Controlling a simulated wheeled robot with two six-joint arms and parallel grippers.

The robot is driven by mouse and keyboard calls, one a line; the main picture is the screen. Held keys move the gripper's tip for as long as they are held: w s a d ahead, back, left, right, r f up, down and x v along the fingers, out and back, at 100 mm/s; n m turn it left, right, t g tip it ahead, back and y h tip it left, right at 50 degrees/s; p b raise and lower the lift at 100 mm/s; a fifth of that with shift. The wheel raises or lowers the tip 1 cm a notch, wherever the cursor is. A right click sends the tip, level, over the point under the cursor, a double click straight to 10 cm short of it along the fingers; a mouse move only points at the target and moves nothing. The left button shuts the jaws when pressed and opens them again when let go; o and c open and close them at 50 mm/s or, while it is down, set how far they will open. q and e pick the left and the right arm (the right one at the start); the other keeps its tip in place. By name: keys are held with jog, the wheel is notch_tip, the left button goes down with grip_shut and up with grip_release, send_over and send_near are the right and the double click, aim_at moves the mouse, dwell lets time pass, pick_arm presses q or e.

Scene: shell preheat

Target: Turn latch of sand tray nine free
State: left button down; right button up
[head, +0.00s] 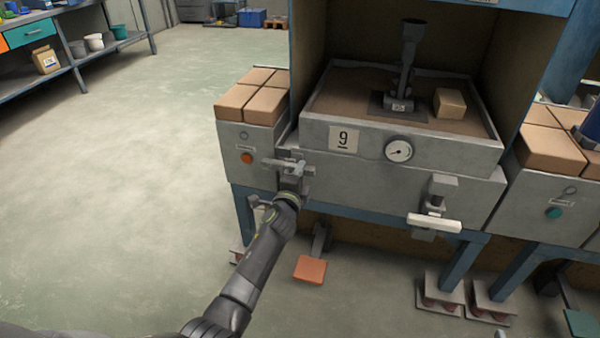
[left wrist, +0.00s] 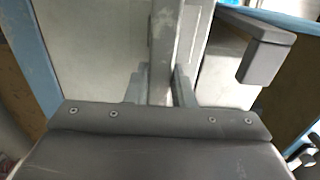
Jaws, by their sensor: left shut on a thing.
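Sand tray nine (head: 325,160) is a grey metal box with a "9" label, set in an open-fronted cabinet. A latch (head: 270,162) with a pale grey lever sits at its left front corner, the lever lying roughly level. My left gripper (head: 291,178) is shut on this latch from the front, and partly hides it. In the left wrist view, the fingers (left wrist: 160,88) stand on either side of a grey latch bar (left wrist: 163,45). A second fitting with a pale level handle (head: 435,223) is at the tray's right front. My right gripper is out of view.
A round gauge (head: 398,150) is on the tray front. On the sand stand a dark upright tool (head: 408,65) and a tan block (head: 450,102). Brown bricks (head: 250,95) flank the tray. An orange pedal (head: 310,269) is below. The floor (head: 120,190) at left is clear.

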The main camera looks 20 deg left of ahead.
pick_arm(q)
jog(key=shift+f, duration=0.15)
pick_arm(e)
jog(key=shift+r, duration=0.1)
pick_arm(q)
jog(key=c, duration=1.7)
grip_release()
jog(key=o, duration=0.5)
jog(key=shift+c, duration=0.2)
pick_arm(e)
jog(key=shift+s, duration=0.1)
pick_arm(q)
jog(key=s+p, duration=0.7)
jog(key=s, duration=1)
jog(key=shift+s, duration=0.25)
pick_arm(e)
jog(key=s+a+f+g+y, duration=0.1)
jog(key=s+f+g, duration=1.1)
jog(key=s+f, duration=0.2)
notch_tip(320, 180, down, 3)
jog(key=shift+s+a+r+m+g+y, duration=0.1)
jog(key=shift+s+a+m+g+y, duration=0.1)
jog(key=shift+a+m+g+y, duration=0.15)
